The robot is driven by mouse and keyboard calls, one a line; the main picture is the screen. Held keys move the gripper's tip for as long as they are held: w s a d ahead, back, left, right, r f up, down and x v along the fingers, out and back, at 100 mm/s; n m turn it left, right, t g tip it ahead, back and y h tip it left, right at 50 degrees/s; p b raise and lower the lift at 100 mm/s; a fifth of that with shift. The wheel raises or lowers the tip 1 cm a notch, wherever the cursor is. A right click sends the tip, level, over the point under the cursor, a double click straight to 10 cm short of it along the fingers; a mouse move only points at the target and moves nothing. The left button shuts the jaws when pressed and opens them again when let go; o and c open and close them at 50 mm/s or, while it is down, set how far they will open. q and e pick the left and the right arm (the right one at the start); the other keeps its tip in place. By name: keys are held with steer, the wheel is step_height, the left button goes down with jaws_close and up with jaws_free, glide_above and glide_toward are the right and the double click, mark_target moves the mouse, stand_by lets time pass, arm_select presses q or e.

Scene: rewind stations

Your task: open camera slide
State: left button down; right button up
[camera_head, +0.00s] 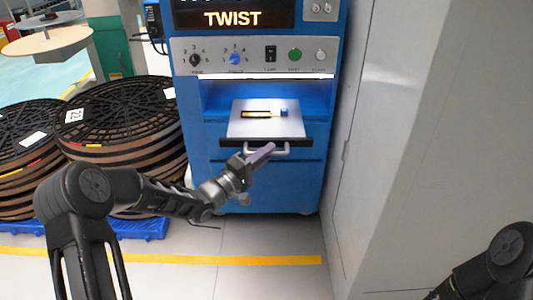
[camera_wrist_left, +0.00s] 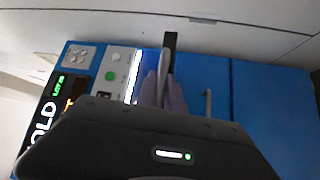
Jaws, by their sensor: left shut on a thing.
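The camera slide (camera_head: 287,124) is a pale silver tray with a dark front edge, and it stands out from the lit opening of the blue machine. A yellow and black piece with a blue end (camera_head: 264,114) lies on it. A light grey handle (camera_head: 283,150) is on its front. In the left wrist view the fingers (camera_wrist_left: 164,92) close around a grey bar, and the gripper body hides much of the slide. My right gripper is out of view.
The blue machine (camera_head: 205,140) has a "TWIST" display (camera_head: 233,19) and a knob and button panel (camera_head: 255,57). Stacks of black reels (camera_head: 125,110) stand on a blue pallet at left. A tall grey cabinet (camera_head: 440,120) stands close at right. The floor in front is clear.

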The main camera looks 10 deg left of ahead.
arm_select(q)
steer(key=c, duration=1.5)
jaws_free()
steer(key=shift+o, duration=0.2)
steer(key=p+v, duration=0.1)
steer(key=v, duration=0.6)
steer(key=shift+s+a+p, duration=0.25)
steer(key=shift+s+p, duration=0.05)
steer(key=shift+p, duration=0.1)
steer(key=shift+f, duration=0.15)
